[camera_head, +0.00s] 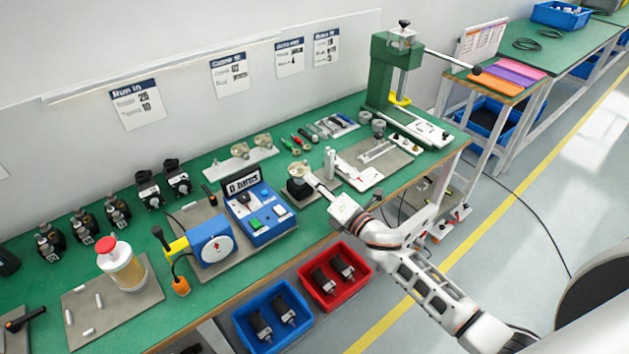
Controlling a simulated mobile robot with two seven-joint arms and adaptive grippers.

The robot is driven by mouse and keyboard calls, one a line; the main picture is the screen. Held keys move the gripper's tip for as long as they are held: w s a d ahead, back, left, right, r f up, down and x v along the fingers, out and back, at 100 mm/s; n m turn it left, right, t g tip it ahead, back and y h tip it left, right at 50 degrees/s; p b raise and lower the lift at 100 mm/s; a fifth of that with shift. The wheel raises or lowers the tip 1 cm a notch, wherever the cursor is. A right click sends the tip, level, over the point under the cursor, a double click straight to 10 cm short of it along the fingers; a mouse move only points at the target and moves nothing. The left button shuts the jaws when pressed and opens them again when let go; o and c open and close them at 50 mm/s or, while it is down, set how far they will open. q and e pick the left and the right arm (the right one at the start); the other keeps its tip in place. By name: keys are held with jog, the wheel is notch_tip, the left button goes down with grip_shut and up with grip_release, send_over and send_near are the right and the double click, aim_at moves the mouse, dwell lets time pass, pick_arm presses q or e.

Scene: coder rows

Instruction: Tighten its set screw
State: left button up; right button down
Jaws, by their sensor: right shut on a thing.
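A dark block with a round beige top (298,171) stands near the table's front edge. The white right arm comes in from the lower right, and my right gripper (318,186) reaches over the bench beside this block. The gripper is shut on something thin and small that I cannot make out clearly. Its tip is close to the beige top; I cannot tell whether it touches. The set screw is too small to see. My left gripper is not in view.
A blue tester (265,213) with buttons and a blue dial unit (211,240) stand left of the gripper. A green press (380,75) stands at the back right. A red bin (333,303) and a blue bin (243,322) sit below the bench front. Tools (322,130) lie behind.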

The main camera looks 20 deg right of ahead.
jog(key=m+p, duration=0.1)
jog(key=m, duration=0.9)
jog(key=shift+f+p, duration=0.2)
jog(key=shift+p, duration=0.15)
jog(key=m, duration=0.5)
jog(key=shift+f, duration=0.1)
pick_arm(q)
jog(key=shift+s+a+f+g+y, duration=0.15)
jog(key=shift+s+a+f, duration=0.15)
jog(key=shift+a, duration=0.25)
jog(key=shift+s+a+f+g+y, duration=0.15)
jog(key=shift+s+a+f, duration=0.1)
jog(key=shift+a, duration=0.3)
pick_arm(e)
jog(key=shift+s+m, duration=0.1)
jog(key=shift+m, duration=0.5)
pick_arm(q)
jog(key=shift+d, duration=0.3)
pick_arm(e)
jog(key=shift+f, duration=0.1)
